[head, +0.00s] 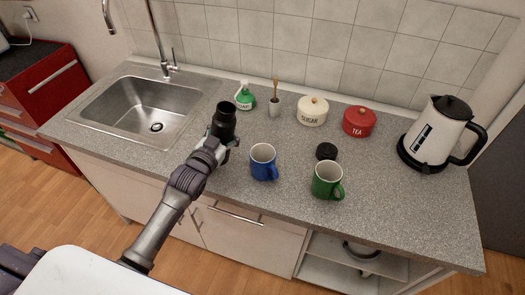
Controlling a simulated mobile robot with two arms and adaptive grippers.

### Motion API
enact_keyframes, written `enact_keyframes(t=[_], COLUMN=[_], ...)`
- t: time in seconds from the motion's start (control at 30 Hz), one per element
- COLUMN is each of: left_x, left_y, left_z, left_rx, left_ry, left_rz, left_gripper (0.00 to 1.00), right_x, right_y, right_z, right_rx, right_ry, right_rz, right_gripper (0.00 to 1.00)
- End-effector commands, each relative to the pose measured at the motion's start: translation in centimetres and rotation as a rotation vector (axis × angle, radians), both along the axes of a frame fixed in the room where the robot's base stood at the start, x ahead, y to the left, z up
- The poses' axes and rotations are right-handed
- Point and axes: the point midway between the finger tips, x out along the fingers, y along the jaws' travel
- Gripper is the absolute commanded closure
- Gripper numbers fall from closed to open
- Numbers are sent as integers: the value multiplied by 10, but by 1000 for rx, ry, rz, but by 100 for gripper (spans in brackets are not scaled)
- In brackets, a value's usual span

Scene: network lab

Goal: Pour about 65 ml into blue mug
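The blue mug (262,162) stands upright on the grey counter, its handle toward the lower right. My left gripper (229,144) is at the black bottle (223,124), just left of the blue mug, and appears closed around its lower part. The bottle is open at the top, roughly upright and apart from the mug. The bottle's base is hidden behind the gripper. A round black lid (326,151) lies on the counter behind the green mug (327,181). The insides of the mugs are too small to judge. My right gripper is not in view.
A kettle (434,132) stands at the right. A red tea canister (359,121), a white sugar canister (312,111), a brush holder (274,108) and a green soap bottle (245,97) line the back. The sink (140,105) is left. The counter's front right is clear.

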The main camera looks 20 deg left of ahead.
Motion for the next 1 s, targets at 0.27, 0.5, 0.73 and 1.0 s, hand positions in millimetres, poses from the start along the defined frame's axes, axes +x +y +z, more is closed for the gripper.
enact_keyframes(t=[0.27,0.5,0.73,1.0], left_x=[0,1,0,-1], left_y=[1,0,2,11], left_z=[0,-4,0,-6], left_rx=[176,330,480,653], left_ry=[26,53,80,113], left_rz=[0,1,2,1], left_gripper=[100,100,100,100], right_x=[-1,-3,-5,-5], right_y=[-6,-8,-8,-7], right_z=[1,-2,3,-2], right_rx=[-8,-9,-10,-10], right_ry=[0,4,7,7], right_rz=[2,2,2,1], right_gripper=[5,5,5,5])
